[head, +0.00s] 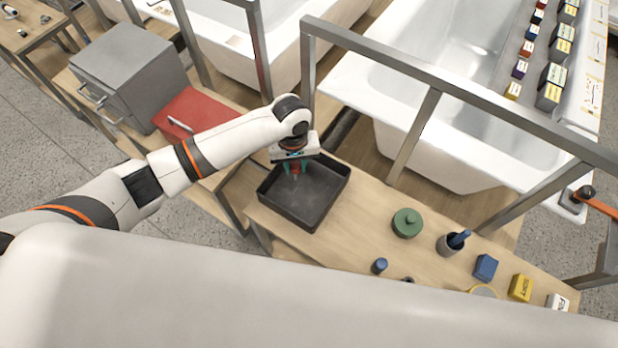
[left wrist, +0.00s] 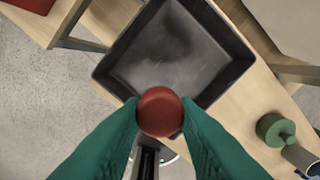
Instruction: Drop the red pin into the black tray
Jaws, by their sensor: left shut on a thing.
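The black tray (head: 325,205) lies on the wooden bench, square with low walls. My left gripper (head: 293,168) is over the tray, shut on the red pin (head: 295,170). In the left wrist view the round red top of the pin (left wrist: 160,111) sits between the green fingertips (left wrist: 160,118), with the tray (left wrist: 170,50) beyond it. The pin's lower part is hidden there, and I cannot tell its exact height above the tray floor. My right gripper does not show.
A red box (head: 200,110) and a grey cabinet (head: 128,70) stand left of the tray. A green lidded pot (head: 407,223), a cup (head: 450,244) and blue and yellow blocks (head: 520,288) are to the right. A metal rail (head: 450,85) runs behind, before white bathtub shells (head: 440,130).

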